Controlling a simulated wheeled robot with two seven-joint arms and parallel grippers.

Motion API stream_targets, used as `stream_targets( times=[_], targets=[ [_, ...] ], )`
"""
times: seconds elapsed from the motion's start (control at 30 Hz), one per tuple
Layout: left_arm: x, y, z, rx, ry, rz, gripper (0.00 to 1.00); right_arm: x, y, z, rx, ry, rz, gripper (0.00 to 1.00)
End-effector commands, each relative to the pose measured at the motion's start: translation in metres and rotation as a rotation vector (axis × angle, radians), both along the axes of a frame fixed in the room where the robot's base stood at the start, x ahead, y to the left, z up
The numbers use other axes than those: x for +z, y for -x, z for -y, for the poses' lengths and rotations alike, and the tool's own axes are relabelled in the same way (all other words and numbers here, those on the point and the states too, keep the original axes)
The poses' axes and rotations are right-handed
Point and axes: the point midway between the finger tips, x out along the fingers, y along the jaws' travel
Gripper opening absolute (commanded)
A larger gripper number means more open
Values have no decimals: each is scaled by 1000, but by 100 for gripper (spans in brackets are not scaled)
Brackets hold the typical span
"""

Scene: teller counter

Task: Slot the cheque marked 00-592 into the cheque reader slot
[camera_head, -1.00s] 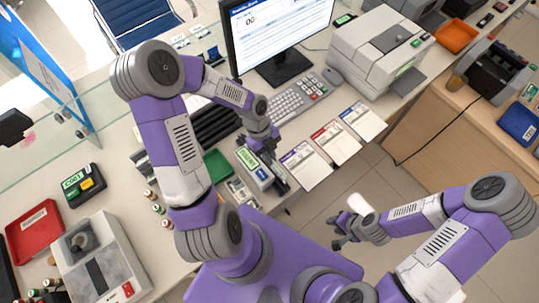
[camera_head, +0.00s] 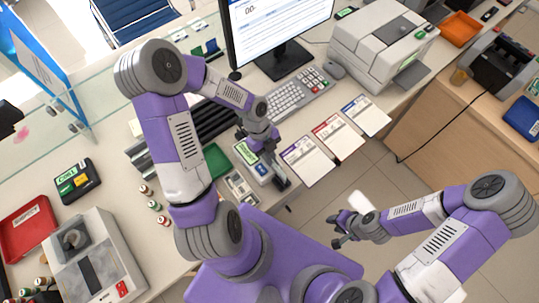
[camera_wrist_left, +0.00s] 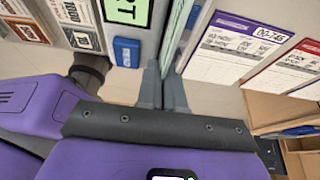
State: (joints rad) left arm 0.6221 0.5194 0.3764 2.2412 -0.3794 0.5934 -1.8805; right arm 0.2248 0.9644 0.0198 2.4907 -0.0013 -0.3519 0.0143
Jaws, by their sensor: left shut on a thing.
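My left gripper (camera_head: 279,178) is shut on a thin sheet, low beside the cheque reader (camera_head: 247,154). In the left wrist view the gripper (camera_wrist_left: 165,88) pinches this upright sheet (camera_wrist_left: 182,32), seen nearly edge-on with a greenish face. It looks like a cheque, but its number cannot be read. The reader (camera_wrist_left: 150,14), with a green label and a blue block, stands just left of the sheet. I cannot tell whether the sheet is inside a slot. My right gripper (camera_head: 338,230) is open and empty, clear of the counter.
Cheques with purple (camera_head: 308,161), red (camera_head: 338,137) and blue (camera_head: 366,116) headers lie along the counter's front edge. A keyboard (camera_head: 287,101), monitor (camera_head: 268,25) and printer (camera_head: 382,50) are behind. A green pad (camera_head: 215,160) and black trays are left of the reader.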

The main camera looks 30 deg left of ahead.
Motion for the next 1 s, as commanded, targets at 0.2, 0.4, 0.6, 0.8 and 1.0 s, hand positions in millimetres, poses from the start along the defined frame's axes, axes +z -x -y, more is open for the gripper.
stream_targets(
  times=[0.2, 0.4, 0.6, 0.8, 1.0],
  targets=[
    [-3, 0, 0, 0, 0, 0, 0, -2, 0, 0, 0, 0, 0, 36],
    [-3, 0, 0, 0, 0, 0, 11, -2, 0, 0, 0, 0, 0, 36],
    [-3, 0, 0, 0, 0, -1, 36, -2, 0, 0, 0, 0, 0, 36],
    [-3, 1, 0, -1, 0, -2, 36, -2, 0, 0, 0, 0, 0, 36],
    [-3, 1, 0, 0, 0, -3, 36, -2, 0, 0, 0, 0, 0, 36]
  ],
)
